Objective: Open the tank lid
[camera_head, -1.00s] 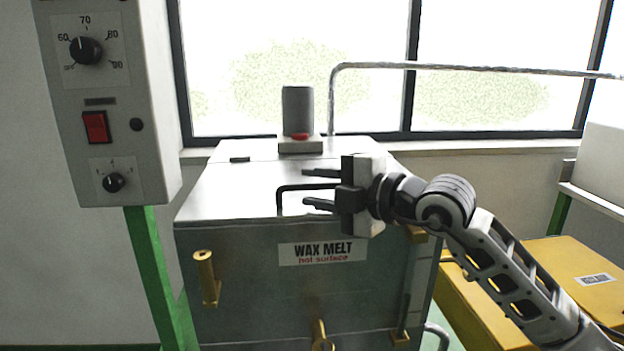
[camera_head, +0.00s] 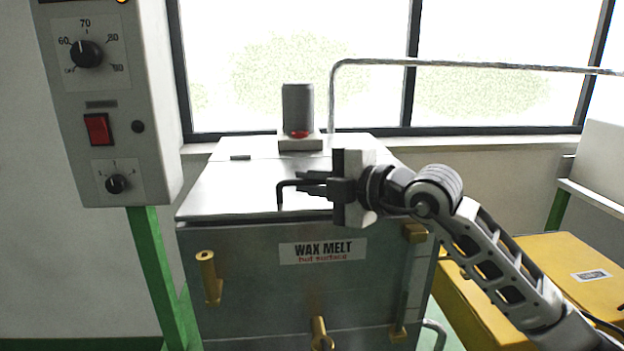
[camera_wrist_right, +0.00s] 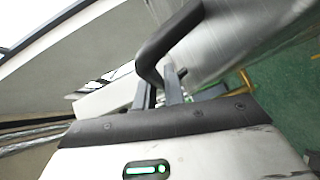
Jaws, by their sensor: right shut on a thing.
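The wax tank (camera_head: 240,275) is a grey metal box labelled "WAX MELT hot surface". Its pale lid (camera_head: 230,192) lies nearly level on top, with a thin dark line under its front edge, as if slightly raised. A black bar handle (camera_head: 280,195) stands near the lid's front. My right gripper (camera_head: 308,184) reaches in from the right and is shut on the handle, fingers pointing left. In the right wrist view the bent dark handle (camera_wrist_right: 158,50) passes between the gripper's fingers (camera_wrist_right: 160,88). My left gripper is not in view.
A grey cylinder on a block (camera_head: 298,108) stands on the tank's rear top. A bent metal pipe (camera_head: 460,66) runs behind it to the right. A control box (camera_head: 110,165) on a green post is at left. Brass fittings (camera_head: 209,280) stick out in front. Yellow boxes (camera_head: 565,255) are at right.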

